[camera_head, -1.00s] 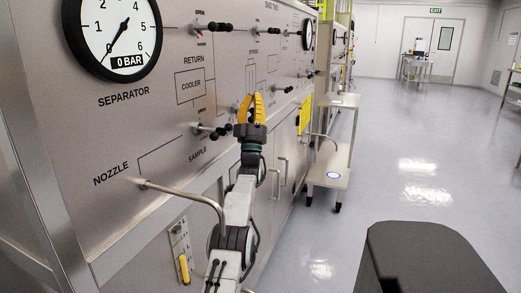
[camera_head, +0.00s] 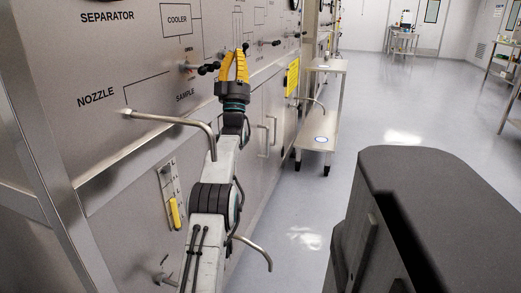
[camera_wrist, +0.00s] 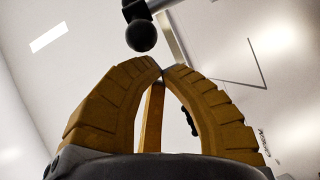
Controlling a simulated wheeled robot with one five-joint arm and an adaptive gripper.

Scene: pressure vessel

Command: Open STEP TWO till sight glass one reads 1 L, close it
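One valve handle (camera_head: 208,68) with black knobs is on the panel just left of the fingers.
A bent steel nozzle pipe (camera_head: 170,120) juts out from the panel left of my arm. A steel trolley (camera_head: 318,142) stands beyond the panel. Open floor lies to the right.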

